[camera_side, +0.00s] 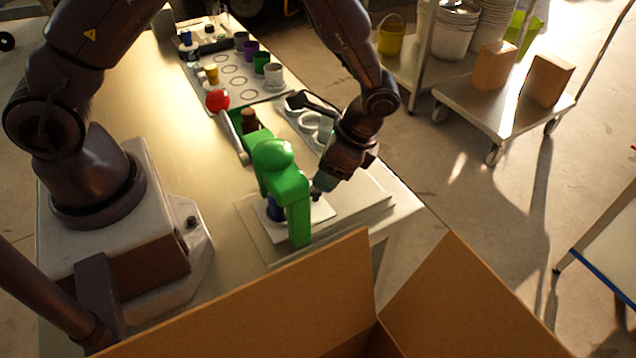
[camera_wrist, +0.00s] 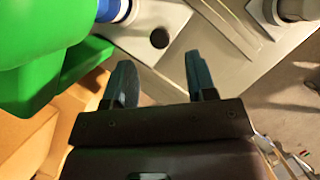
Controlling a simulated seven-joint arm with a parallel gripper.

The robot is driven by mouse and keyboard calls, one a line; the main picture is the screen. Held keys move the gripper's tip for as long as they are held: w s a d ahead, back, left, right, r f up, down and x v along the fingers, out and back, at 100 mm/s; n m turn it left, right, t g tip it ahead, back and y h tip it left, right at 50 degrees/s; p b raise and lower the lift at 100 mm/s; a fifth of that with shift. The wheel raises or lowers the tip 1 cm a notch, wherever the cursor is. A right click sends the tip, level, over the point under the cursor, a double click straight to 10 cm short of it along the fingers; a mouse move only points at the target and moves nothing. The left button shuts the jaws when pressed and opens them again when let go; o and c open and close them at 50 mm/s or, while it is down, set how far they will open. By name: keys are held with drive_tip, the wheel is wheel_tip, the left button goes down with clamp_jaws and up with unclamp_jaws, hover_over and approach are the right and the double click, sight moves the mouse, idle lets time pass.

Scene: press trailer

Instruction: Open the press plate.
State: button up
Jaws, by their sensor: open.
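The green press (camera_side: 276,172) stands on a pale base plate (camera_side: 262,222) on the table, with a lever ending in a red ball (camera_side: 217,100) pointing back left. A blue part (camera_side: 273,210) shows under the press head, partly hidden by the green frame. My gripper (camera_side: 317,192) is just right of the press, low over the base plate. In the wrist view my gripper (camera_wrist: 160,78) shows two fingers spread apart with nothing between them. The green press body (camera_wrist: 40,50) fills the upper left there, with a blue and white cylinder (camera_wrist: 115,10) beside it. I cannot tell whether the fingers touch the plate.
A tray with several small cups (camera_side: 235,75) lies at the table's back. Another tray with round shapes (camera_side: 310,122) is behind my gripper. An open cardboard box (camera_side: 300,300) stands in front. A cart with wooden blocks (camera_side: 495,68) is at the right.

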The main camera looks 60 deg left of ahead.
drive_tip(key=x, duration=0.5)
drive_tip(key=shift+f, duration=0.2)
clamp_jaws()
